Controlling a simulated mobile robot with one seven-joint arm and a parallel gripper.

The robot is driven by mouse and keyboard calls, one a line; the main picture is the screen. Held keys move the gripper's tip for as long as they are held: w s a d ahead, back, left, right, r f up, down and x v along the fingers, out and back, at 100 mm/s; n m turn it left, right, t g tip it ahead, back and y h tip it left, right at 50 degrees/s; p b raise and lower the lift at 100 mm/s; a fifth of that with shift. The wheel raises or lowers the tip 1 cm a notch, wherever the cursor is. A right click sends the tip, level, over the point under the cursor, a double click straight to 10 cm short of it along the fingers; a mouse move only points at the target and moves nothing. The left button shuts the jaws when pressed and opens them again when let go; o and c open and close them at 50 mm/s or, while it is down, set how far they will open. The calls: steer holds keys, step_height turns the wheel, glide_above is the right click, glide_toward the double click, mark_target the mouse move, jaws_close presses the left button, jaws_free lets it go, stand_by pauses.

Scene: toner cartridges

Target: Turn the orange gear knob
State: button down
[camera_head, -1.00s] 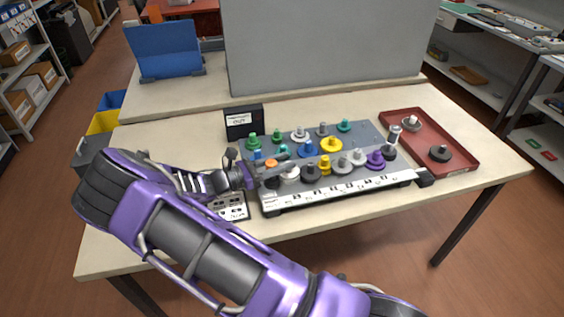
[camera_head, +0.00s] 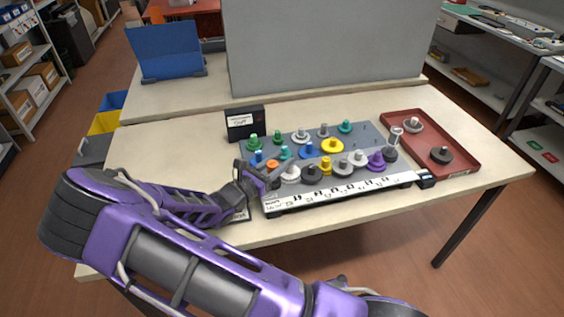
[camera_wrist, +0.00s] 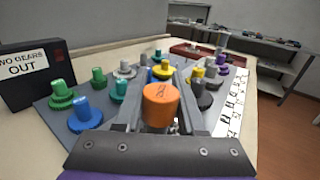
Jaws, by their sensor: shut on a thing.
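The orange gear knob (camera_wrist: 160,104) is a round orange cap standing up in the middle of the wrist view, between my fingers. In the head view the orange knob (camera_head: 272,163) shows at the left end of the grey gear board (camera_head: 369,134). My gripper (camera_head: 267,174) has come in from the left, with its fingertips at this knob. In the wrist view my gripper (camera_wrist: 160,122) has one finger on each side of the knob and is shut on it. The knob's lower part is hidden behind the gripper body.
Green, blue, white, yellow, black and purple gears stand close around on the board, such as the blue gear (camera_wrist: 83,112). A black box labelled "two gears out" (camera_head: 245,122) stands behind. A red tray (camera_head: 457,166) with loose gears lies at the right.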

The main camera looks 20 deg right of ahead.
steer(key=n+t+y, duration=0.4)
steer(key=t+y, duration=0.1)
steer(key=shift+w+a, duration=0.3)
steer(key=shift+a, duration=0.05)
steer(key=n+t+y, duration=0.1)
steer(key=y, duration=0.1)
steer(key=n+t+y, duration=0.1)
steer(key=n+y, duration=0.1)
steer(key=a+n+y, duration=0.1)
steer(key=n+y, duration=0.1)
steer(key=shift+w+t+y, duration=0.3)
steer(key=shift+t+y, duration=0.1)
steer(key=n+y, duration=0.2)
steer(key=y, duration=0.1)
steer(key=a+n+y, duration=0.1)
steer(key=n+y, duration=0.1)
steer(key=y, duration=0.1)
steer(key=a+n+y, duration=0.1)
steer(key=y, duration=0.2)
steer(key=shift+f+n+g, duration=0.1)
steer(key=shift+n+g, duration=0.3)
steer(key=shift+s+a+n+g+y, duration=0.1)
steer(key=shift+a+n+g+y, duration=0.1)
steer(key=shift+n+g+y, duration=0.55)
steer(key=shift+s+a+n+g+y, duration=0.15)
steer(key=shift+n+g+y, duration=0.1)
steer(key=shift+n+y, duration=0.85)
steer(key=shift+r+y, duration=0.2)
steer(key=shift+y, duration=0.35)
